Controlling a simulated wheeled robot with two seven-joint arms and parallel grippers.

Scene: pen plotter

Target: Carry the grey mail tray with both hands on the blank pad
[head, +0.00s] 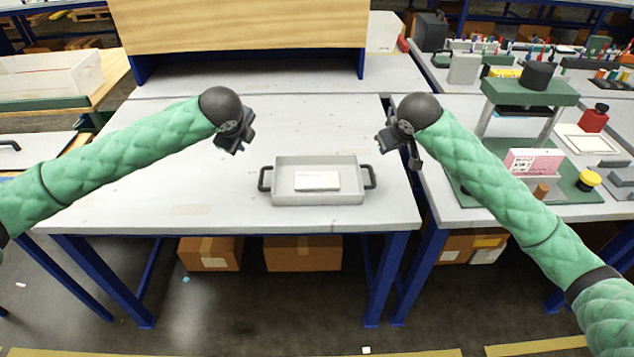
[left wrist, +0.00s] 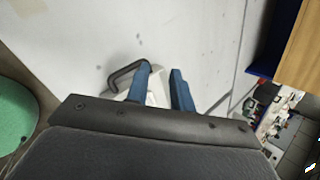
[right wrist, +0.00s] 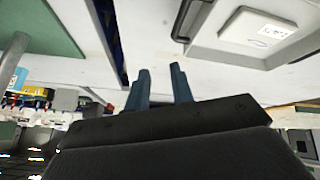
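The grey mail tray (head: 282,196) stands on the light worktable, with a black handle at each end and a white labelled block (head: 317,181) inside. Part of the tray and one handle show in the right wrist view (right wrist: 205,40). In the left wrist view a black handle (left wrist: 125,72) shows beyond the fingers. My left gripper (head: 236,140) is open and empty, above and to the left of the tray. My right gripper (head: 400,150) is open and empty, above and to the right of it. Neither touches the tray. I cannot tell which surface is the blank pad.
A faint beige patch (head: 190,210) lies on the table left of the tray. A wooden panel (head: 240,25) stands at the back.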

